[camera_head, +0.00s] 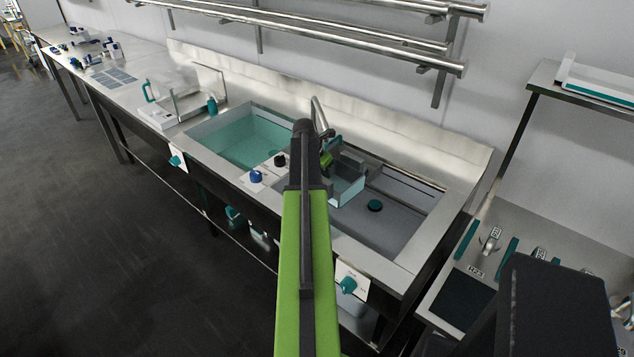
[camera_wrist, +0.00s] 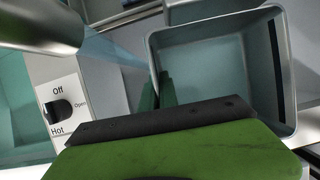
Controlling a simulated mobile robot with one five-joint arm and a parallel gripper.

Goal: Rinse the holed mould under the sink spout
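The mould is a grey open-topped box (camera_wrist: 225,75), seen from above in the wrist view. In the head view the mould (camera_head: 347,190) is over the right basin, partly behind my arm. My gripper (camera_wrist: 157,93) has its two green fingers on either side of the mould's left wall and appears shut on it; the gripper also shows in the head view (camera_head: 327,158). The metal spout (camera_wrist: 45,22) is at upper left in the wrist view, and its curved pipe (camera_head: 318,112) shows in the head view. A bluish water stream (camera_wrist: 120,50) runs from the spout towards the mould's left rim.
The left basin (camera_head: 222,124) holds teal water. The right basin (camera_head: 395,228) has a round dark teal piece (camera_head: 375,206) on its floor. A blue knob (camera_head: 256,176) and a black knob (camera_head: 280,160) stand between the basins. Steel rails (camera_head: 340,40) run above.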

